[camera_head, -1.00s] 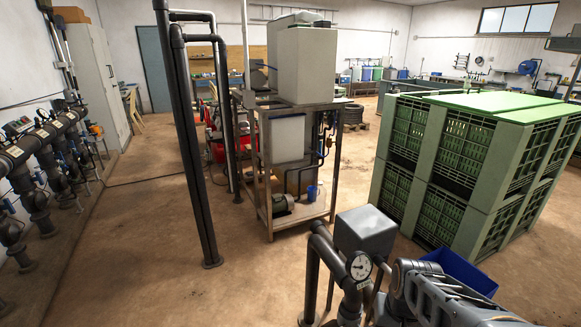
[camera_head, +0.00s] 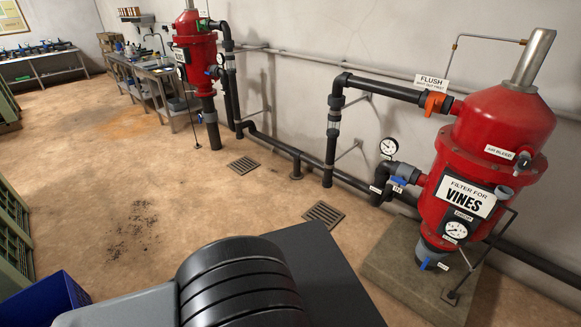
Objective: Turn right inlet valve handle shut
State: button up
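A red filter (camera_head: 484,150) marked "FILTER FOR VINES" stands at the right by the wall. On the dark pipe at its lower left side is a valve with a blue handle (camera_head: 400,181); the small label by it is too small to read. Another blue handle (camera_head: 428,263) sits low under this filter. An orange valve (camera_head: 437,103) is at its upper pipe, by a "FLUSH" sign. A second red filter (camera_head: 195,50) farther left has a blue handle (camera_head: 211,71) too. My gripper is not in view.
Grey and black parts, apparently of my own body, fill the bottom middle. A blue bin (camera_head: 45,303) and green crates (camera_head: 12,235) are at the left. A concrete pad (camera_head: 395,262) carries the vines filter. Floor with two drain grates lies between.

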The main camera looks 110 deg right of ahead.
aim_at(399, 180)
jog(key=z, duration=3.85)
jog(key=i, duration=1.85)
jog(key=z, duration=1)
